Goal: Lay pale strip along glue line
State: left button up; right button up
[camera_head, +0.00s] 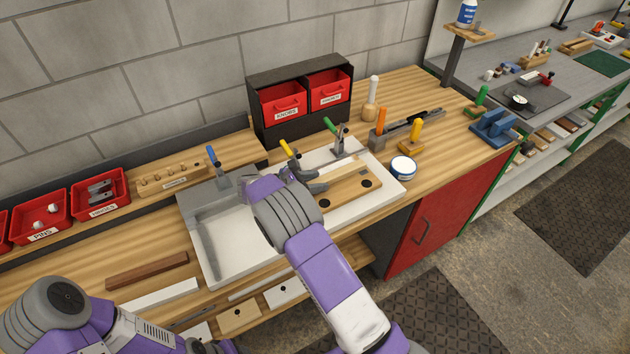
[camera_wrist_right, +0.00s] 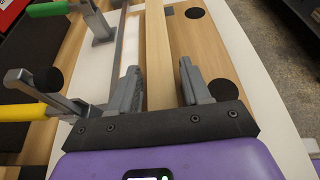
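The pale strip (camera_wrist_right: 157,45) lies lengthwise on a wooden board (camera_wrist_right: 207,48) with black round spots. In the head view the board (camera_head: 372,193) sits on the white tray surface, and my right gripper (camera_head: 318,182) is low over its left end. In the right wrist view my right gripper (camera_wrist_right: 163,88) is open, with one finger on each side of the strip. A small gap shows at the right finger; contact at the left finger is unclear. A whitish band (camera_wrist_right: 130,38) runs left of the strip; I cannot tell if it is glue. My left gripper is out of view.
A round white-topped tin (camera_head: 403,168) stands at the right. A dark brown strip (camera_head: 147,271) lies on the bench at left.

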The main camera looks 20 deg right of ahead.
jog(key=shift+o, duration=1.3)
jog(key=shift+a, duration=0.15)
jog(key=v, duration=0.7)
jog(key=shift+a+r+p, duration=0.1)
jog(key=shift+r+p, duration=0.05)
jog(key=shift+p, duration=0.2)
